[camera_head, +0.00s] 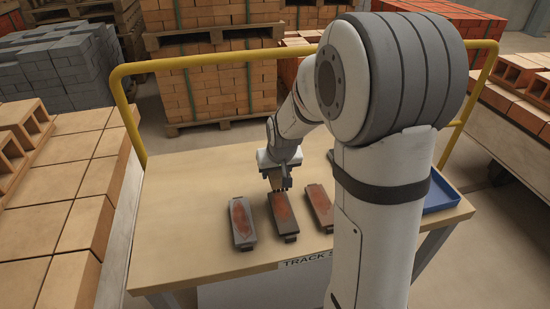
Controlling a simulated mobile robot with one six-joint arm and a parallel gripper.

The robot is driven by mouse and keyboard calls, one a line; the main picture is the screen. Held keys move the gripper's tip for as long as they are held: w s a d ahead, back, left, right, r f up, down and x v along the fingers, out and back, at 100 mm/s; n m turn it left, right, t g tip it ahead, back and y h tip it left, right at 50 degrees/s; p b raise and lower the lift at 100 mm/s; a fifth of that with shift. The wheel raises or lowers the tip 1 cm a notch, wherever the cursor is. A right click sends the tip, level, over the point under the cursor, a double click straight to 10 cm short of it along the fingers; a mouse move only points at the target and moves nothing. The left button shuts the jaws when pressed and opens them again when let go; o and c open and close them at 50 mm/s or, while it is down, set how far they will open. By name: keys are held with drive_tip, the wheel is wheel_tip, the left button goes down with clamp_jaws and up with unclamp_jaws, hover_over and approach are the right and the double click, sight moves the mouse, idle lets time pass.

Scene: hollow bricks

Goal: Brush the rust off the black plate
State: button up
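My gripper (279,187) points down at the far end of the middle plate. Something small and brownish shows at its fingertips, perhaps a brush, but it is too small to tell. I cannot tell whether the fingers touch the plate.
A blue tray (442,196) sits at the table's right, partly hidden by my arm. A yellow rail (125,105) runs around the table's back and sides. Brick stacks (75,190) stand left, right and behind. The tabletop left of the plates is clear.

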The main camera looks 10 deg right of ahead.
drive_tip(key=shift+r+p, duration=0.8)
drive_tip(key=shift+r, duration=0.75)
drive_tip(key=shift+s+f, duration=0.1)
drive_tip(key=shift+s, duration=0.05)
